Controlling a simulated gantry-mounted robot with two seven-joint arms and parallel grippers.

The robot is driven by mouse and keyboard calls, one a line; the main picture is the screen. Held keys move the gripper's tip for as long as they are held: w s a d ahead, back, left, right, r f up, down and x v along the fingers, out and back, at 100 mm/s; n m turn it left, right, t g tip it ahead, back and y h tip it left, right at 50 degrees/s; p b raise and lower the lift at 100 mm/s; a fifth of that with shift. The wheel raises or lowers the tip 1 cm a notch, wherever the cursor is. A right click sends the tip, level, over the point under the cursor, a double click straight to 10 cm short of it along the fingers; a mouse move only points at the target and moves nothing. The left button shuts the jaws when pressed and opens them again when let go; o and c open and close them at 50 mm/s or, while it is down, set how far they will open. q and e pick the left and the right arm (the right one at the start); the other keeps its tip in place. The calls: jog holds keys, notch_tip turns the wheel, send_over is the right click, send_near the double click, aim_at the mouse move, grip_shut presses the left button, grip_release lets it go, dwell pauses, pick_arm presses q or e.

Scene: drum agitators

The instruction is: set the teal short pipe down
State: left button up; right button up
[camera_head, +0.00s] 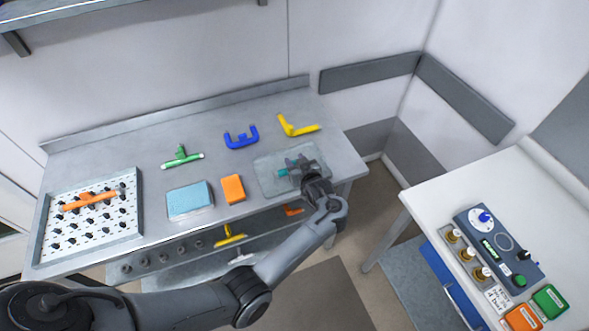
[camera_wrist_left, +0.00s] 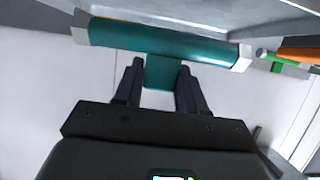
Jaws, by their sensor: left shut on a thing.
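The teal short pipe (camera_wrist_left: 165,38) is a teal tube with pale ends and a short stem, seen large in the wrist view. My left gripper (camera_wrist_left: 161,88) is shut on its stem, one dark finger on each side. In the head view my left gripper (camera_head: 297,168) is over the grey mat (camera_head: 268,186) at the right of the metal bench. Only a small teal part of the pipe (camera_head: 283,172) shows there; the rest is hidden by the gripper. I cannot tell whether the pipe touches the mat. My right gripper is out of view.
Yellow (camera_head: 297,127), blue (camera_head: 241,138) and green (camera_head: 181,157) pipe pieces lie behind. An orange block (camera_head: 232,189) and light blue pad (camera_head: 190,200) lie left of the mat. A pegged tray (camera_head: 137,205) stands far left. A white table (camera_head: 500,180) with a control box (camera_head: 497,250) is right.

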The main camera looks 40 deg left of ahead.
pick_arm(q)
notch_tip(320, 180, down, 4)
jog(key=b, duration=0.2)
jog(key=shift+r+b, duration=0.25)
jog(key=shift+b, duration=0.1)
jog(key=shift+r, duration=0.1)
jog(key=o, duration=0.7)
jog(key=shift+f, duration=0.2)
jog(key=shift+c, duration=0.2)
jog(key=o, duration=0.5)
jog(key=shift+c, duration=0.2)
jog(key=shift+r, duration=0.1)
